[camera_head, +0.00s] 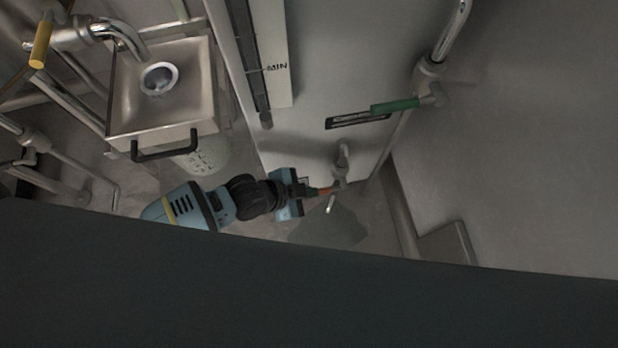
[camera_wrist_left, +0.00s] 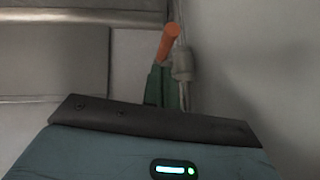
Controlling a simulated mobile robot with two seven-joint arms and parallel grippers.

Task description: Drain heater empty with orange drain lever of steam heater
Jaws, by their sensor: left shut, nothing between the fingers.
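The steam heater (camera_head: 300,145) is the tall grey body with a "MIN" gauge in the head view. Its orange drain lever (camera_head: 326,190) sits on a drain valve (camera_head: 342,165) low on the heater. My left gripper (camera_head: 312,192) is shut and empty, with its fingertips at the lever's left end. In the left wrist view the orange lever (camera_wrist_left: 169,40) rises just beyond the green fingers of my left gripper (camera_wrist_left: 160,75). I cannot tell whether they touch. The fingers partly cover the lever's lower end there. My right gripper is not in view.
A green-handled valve (camera_head: 396,105) is on a pipe at the heater's right. A metal sink box (camera_head: 122,100) with a black handle stands at left under a spout (camera_head: 120,32). A yellow-handled lever (camera_head: 41,42) is at upper left. A dark surface fills the bottom.

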